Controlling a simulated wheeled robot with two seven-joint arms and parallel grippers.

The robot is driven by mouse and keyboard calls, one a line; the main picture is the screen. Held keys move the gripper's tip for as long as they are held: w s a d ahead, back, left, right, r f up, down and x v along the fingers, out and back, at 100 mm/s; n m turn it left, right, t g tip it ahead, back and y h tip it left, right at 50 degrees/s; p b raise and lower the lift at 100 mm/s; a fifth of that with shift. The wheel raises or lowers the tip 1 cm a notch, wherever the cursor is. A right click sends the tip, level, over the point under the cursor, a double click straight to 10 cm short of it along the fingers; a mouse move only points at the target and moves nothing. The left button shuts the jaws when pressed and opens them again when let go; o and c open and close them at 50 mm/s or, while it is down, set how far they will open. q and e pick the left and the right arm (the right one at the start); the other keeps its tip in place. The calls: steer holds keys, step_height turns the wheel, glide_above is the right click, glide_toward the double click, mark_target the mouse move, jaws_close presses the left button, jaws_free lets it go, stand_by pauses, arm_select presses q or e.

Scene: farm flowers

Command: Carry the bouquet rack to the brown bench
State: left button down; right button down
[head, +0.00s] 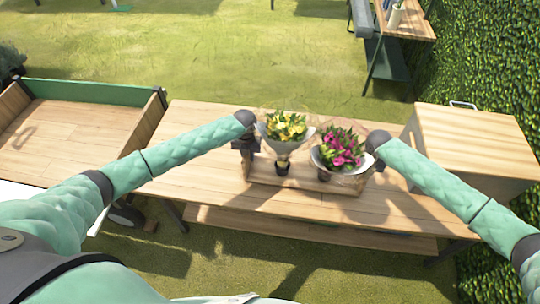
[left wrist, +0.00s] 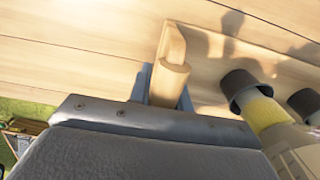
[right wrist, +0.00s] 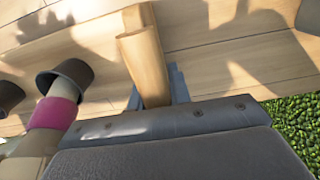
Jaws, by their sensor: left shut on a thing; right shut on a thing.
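The wooden bouquet rack (head: 300,184) is on or just above a long wooden bench (head: 200,190); I cannot tell if it touches. It holds a yellow bouquet (head: 286,127) on the left and a pink bouquet (head: 341,148) on the right, each with a dark cup at its base. My left gripper (head: 246,160) is at the rack's left end, shut on a wooden end piece (left wrist: 170,80). My right gripper (head: 376,160) is at the right end, shut on the other end piece (right wrist: 145,65). Arms and bouquets partly hide the rack.
A wooden box (head: 475,135) with a metal handle stands at the bench's right end. A wooden cart with a green edge (head: 85,92) adjoins the left. Another table (head: 408,22) stands far right by a hedge (head: 465,65). Open grass (head: 200,60) lies behind.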

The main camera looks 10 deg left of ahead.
arm_select(q)
steer(key=shift+f+b, duration=0.3)
steer(key=shift+f, duration=0.05)
arm_select(e)
steer(key=shift+f, duration=0.4)
arm_select(q)
steer(key=c, duration=1.7)
jaws_free()
steer(key=shift+f, duration=0.15)
steer(key=shift+c, duration=0.2)
arm_select(e)
steer(key=c, duration=1.7)
jaws_free()
steer(key=shift+f, duration=0.1)
steer(key=shift+c, duration=0.2)
arm_select(q)
steer(key=o, duration=0.4)
arm_select(e)
steer(key=o, duration=0.4)
arm_select(q)
steer(key=shift+o, duration=0.2)
arm_select(e)
steer(key=shift+o, duration=0.2)
arm_select(q)
step_height(320, 180, up, 12)
steer(key=shift+r, duration=0.1)
arm_select(e)
step_height(320, 180, up, 12)
steer(key=shift+r, duration=0.1)
